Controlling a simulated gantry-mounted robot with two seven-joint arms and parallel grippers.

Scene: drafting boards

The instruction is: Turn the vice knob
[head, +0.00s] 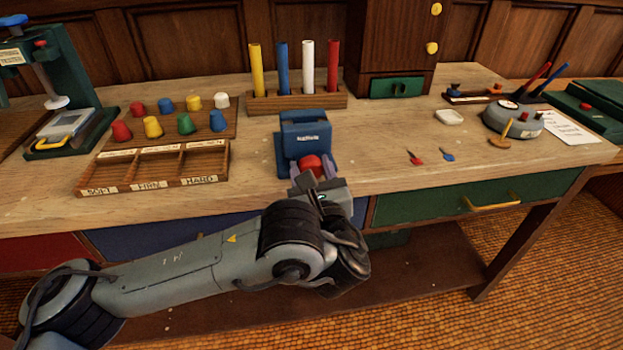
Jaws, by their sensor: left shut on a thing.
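The blue vice (304,134) stands on the workbench near its front edge, in the middle of the head view. Its red knob (311,163) faces the front. My left gripper (311,174) reaches in from the lower left and is shut on the knob, with a finger on each side of it. The lower part of the knob is hidden by the gripper. My right gripper is not in view.
Left of the vice lie a wooden tray (155,182) with labelled compartments and a board (217,135) with several coloured pieces. Behind stands a rack (298,100) of coloured tubes. The bench top (375,150) just right of the vice is clear.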

